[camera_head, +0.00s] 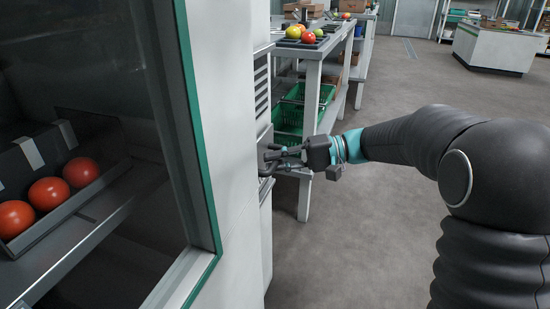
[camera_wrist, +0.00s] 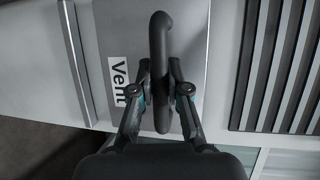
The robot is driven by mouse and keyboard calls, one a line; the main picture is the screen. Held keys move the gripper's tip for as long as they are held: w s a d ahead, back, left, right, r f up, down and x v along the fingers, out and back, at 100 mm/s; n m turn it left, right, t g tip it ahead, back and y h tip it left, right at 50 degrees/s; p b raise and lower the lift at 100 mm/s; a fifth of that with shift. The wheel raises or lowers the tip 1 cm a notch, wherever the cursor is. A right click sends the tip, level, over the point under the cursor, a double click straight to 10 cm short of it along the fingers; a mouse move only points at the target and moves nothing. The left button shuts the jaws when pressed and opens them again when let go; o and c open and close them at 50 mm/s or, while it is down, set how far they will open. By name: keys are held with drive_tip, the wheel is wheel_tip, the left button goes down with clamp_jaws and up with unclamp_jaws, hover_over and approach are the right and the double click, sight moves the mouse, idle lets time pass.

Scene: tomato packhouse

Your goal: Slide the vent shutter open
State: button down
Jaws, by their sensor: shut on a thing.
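The vent shutter (camera_wrist: 187,29) is a grey panel with a white label reading "Vent" (camera_wrist: 120,80) and a dark curved handle (camera_wrist: 160,35). It fills the middle of the wrist view. My gripper (camera_wrist: 161,90) has its two fingers closed on either side of the handle, gripping it. In the head view my gripper (camera_head: 282,155) reaches from the right to the side of the white cabinet, where the panel is seen nearly edge-on. The fingers hide part of the handle there.
Dark slats (camera_wrist: 275,65) lie right of the shutter, and a metal rail (camera_wrist: 76,60) runs along its left. In the head view, a glass-fronted cabinet with a green edge (camera_head: 197,130) stands close on the left. A table with green crates (camera_head: 290,120) stands behind. Open floor lies right.

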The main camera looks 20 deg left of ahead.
drive_tip(key=shift+f, duration=0.35)
drive_tip(key=c, duration=1.1)
unclamp_jaws()
drive_tip(key=shift+f, duration=0.1)
drive_tip(key=shift+c, duration=0.2)
drive_tip(key=shift+d+r, duration=0.1)
drive_tip(key=shift+r, duration=0.1)
drive_tip(key=shift+w+d, duration=0.15)
drive_tip(key=shift+d, duration=0.15)
drive_tip(key=v, duration=1.1)
